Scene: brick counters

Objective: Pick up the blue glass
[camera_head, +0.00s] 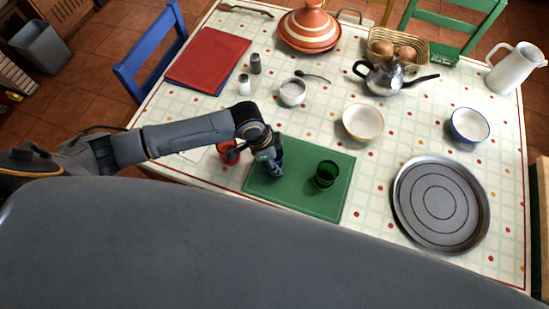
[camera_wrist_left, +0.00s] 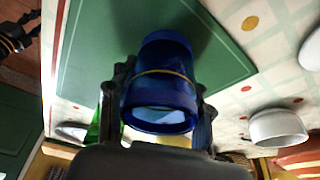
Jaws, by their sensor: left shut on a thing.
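The blue glass (camera_wrist_left: 160,88) shows large in the left wrist view, with a thin yellow band around it. My left gripper (camera_wrist_left: 158,105) has one finger on each side of the glass and is shut on it. In the head view my left gripper (camera_head: 272,168) is over the left part of the green board (camera_head: 312,207), and it hides most of the blue glass. I cannot tell there whether the glass touches the board. My right gripper is not in view.
A green glass (camera_head: 326,175) stands on the board to the right of my gripper. A red glass (camera_head: 228,151) is close on the left, partly behind my arm. A round metal tray (camera_head: 440,203) lies at the right. Bowls, shakers and a teapot (camera_head: 388,75) stand farther back.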

